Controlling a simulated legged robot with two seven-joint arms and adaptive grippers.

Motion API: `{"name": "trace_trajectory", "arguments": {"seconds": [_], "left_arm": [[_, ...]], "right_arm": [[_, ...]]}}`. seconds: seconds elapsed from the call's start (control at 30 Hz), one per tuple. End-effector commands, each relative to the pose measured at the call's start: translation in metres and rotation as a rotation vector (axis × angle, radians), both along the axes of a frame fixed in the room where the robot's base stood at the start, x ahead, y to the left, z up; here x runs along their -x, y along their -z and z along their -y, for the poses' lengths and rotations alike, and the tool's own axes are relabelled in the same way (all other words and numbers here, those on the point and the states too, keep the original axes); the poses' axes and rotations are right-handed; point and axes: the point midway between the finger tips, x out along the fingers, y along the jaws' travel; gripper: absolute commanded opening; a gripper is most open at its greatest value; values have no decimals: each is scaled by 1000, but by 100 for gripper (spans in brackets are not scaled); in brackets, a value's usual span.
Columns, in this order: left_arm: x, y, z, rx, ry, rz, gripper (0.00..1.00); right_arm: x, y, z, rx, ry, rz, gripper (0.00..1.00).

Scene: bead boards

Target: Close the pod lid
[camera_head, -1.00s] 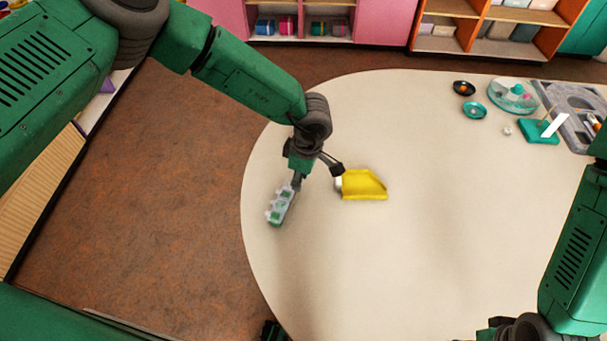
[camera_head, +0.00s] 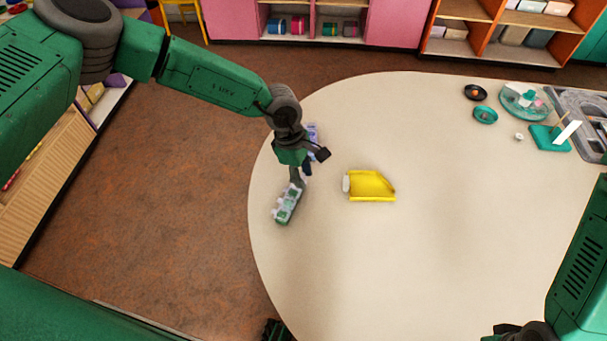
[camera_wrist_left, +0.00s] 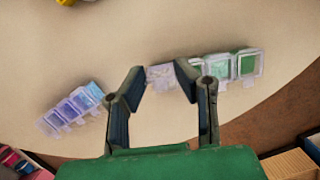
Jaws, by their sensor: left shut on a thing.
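A clear pod strip with green compartments (camera_head: 288,205) lies on the table's left side; it also shows in the left wrist view (camera_wrist_left: 232,66). A pale, clear end part of it (camera_wrist_left: 160,77) shows between my left fingers, probably a lid; I cannot tell if it stands open. My left gripper (camera_head: 309,165) is at the strip's far end, its fingers somewhat apart and shut on it. A second, purple-blue pod strip (camera_wrist_left: 73,109) lies apart; in the head view (camera_head: 313,132) my gripper partly hides it. My right gripper (camera_head: 515,331) is cut off at the bottom edge, its fingers unclear.
Small dark and teal dishes (camera_head: 485,115), a round teal container (camera_head: 522,102), a teal stand (camera_head: 550,138) and a grey tray (camera_head: 598,143) are at the far right. The table's middle and front are clear.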

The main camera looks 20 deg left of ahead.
Motion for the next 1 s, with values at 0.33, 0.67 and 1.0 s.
{"name": "trace_trajectory", "arguments": {"seconds": [0.33, 0.67, 1.0], "left_arm": [[2, 2, -1, -3, 1, -4, 47], [0, -16, -4, -1, 0, 0, 47], [-3, -84, -21, -1, -1, 0, 47]], "right_arm": [[0, 0, 0, 0, 0, 0, 61], [3, -1, 0, 0, 0, 3, 61], [3, -1, 0, 0, 0, 3, 61]]}}
